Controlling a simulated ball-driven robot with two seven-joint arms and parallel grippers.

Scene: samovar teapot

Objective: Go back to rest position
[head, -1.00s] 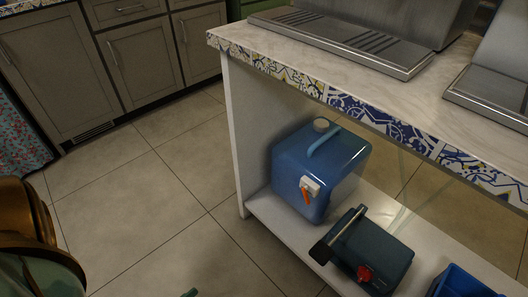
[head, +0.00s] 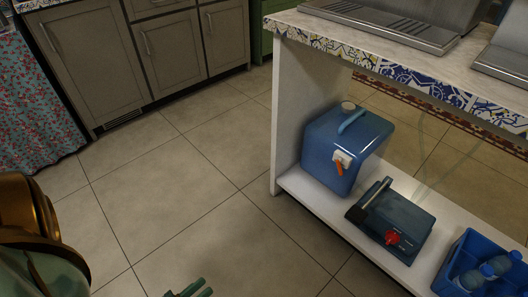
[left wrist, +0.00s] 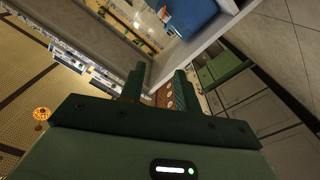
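My left gripper (head: 188,289) shows its green fingers at the bottom edge of the head view, over the bare floor. In the left wrist view its two dark green fingers (left wrist: 158,82) stand apart with nothing held between them. The white lower shelf (head: 320,207) and the blue container on it are well to the right of the gripper in the head view. My right gripper is in neither view.
The counter (head: 390,52) has metal trays on top. Its lower shelf holds a blue container (head: 345,148), a dark blue box (head: 395,222) and a blue crate (head: 462,250) with bottles. Grey cabinets (head: 90,62) stand at the back. The tiled floor (head: 165,195) between is clear.

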